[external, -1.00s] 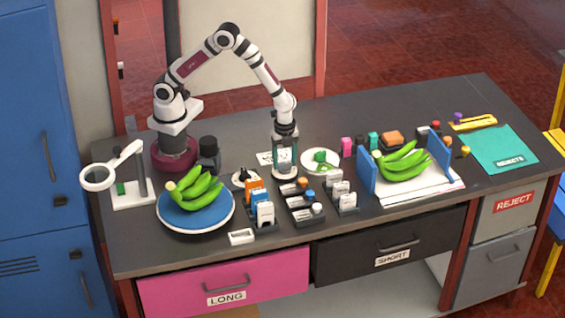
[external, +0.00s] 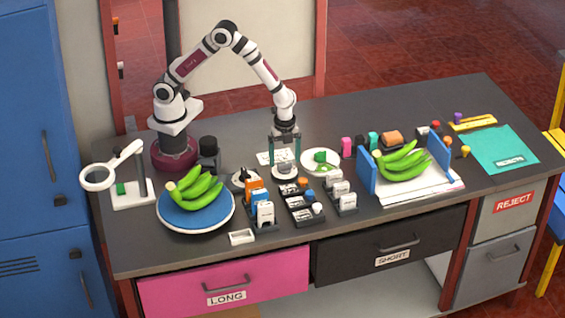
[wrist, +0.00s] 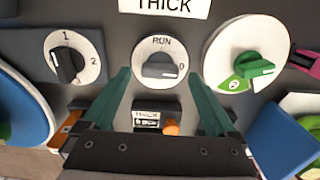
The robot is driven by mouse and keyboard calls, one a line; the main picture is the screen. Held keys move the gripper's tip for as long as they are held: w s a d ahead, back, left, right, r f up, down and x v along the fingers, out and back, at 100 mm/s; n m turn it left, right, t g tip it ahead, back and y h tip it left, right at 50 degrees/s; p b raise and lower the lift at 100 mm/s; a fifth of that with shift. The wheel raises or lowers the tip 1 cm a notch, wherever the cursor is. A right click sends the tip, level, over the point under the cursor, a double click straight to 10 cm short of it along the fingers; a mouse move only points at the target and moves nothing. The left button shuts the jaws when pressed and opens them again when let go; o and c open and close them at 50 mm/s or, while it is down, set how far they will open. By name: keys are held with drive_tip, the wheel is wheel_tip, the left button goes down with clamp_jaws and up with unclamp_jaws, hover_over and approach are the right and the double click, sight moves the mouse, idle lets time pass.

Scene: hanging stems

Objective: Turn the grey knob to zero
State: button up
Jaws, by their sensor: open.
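The grey knob (wrist: 160,70) sits on a round white dial (wrist: 160,50) marked RUN at the top and 0 at the right in the wrist view. Its bar lies about level, with its right end beside the 0. In the external view the dial (external: 285,172) is under my gripper (external: 285,161). My gripper (wrist: 160,77) is open, with its two teal fingers apart on the left and right of the knob and nothing held. I see a gap between each finger and the knob.
A dial with a black knob (wrist: 66,64) is on the left, and one with a green knob (wrist: 252,67) on the right. A THICK label (wrist: 165,5) lies behind. Small racks (external: 300,205) stand in front. A blue plate of bananas (external: 196,213) is at the left.

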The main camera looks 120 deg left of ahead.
sight(285, 163)
wheel_tip(285, 163, up, 14)
drive_tip(key=shift+r, duration=0.2)
drive_tip(key=s+d+r+n+y, duration=0.1)
drive_tip(key=s+d, duration=0.2)
drive_tip(key=s, duration=0.9)
drive_tip(key=s+d+r+n, duration=0.1)
drive_tip(key=s+d+n, duration=0.1)
drive_tip(key=s, duration=1.1)
drive_tip(key=shift+s+d+r+n+y, duration=0.2)
drive_tip(key=shift+d+r+n+y, duration=0.1)
drive_tip(key=shift+d+r+y, duration=0.1)
